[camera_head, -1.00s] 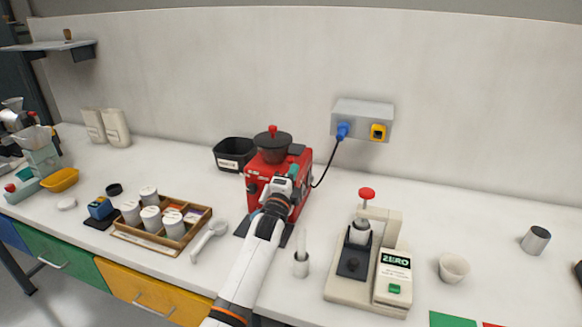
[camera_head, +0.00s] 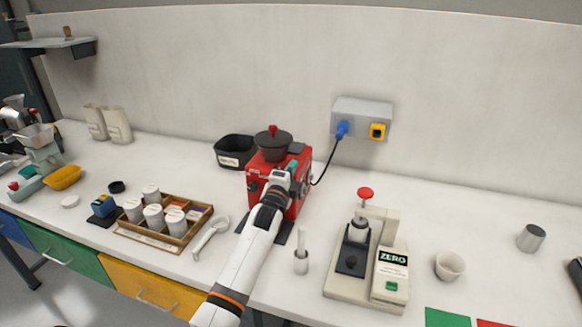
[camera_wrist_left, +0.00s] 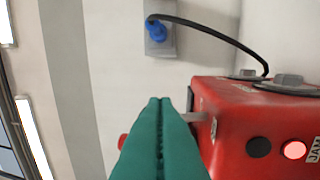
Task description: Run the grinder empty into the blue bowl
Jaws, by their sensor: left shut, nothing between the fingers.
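The red grinder (camera_head: 258,183) stands on the bench against the back wall, with a dark hopper (camera_head: 272,146) and red knob on top. My left gripper (camera_head: 292,167) is in front of its upper front face and hides part of it. In the left wrist view, the teal fingers (camera_wrist_left: 160,135) are shut together and empty, beside the grinder's red body (camera_wrist_left: 240,110). A small metal piece shows behind the fingertips; contact is unclear. A lamp labelled JAM (camera_wrist_left: 294,150) glows red beside a dark round one. I cannot make out a blue bowl. My right gripper is not in view.
A wall socket box (camera_head: 362,118) holds the blue plug (camera_head: 342,130) of a black cable. A black bin (camera_head: 233,151) stands left of the grinder, a tray of white jars (camera_head: 180,233) front left. A scale-like "ZERO" device (camera_head: 392,274) and a cup (camera_head: 449,266) are right.

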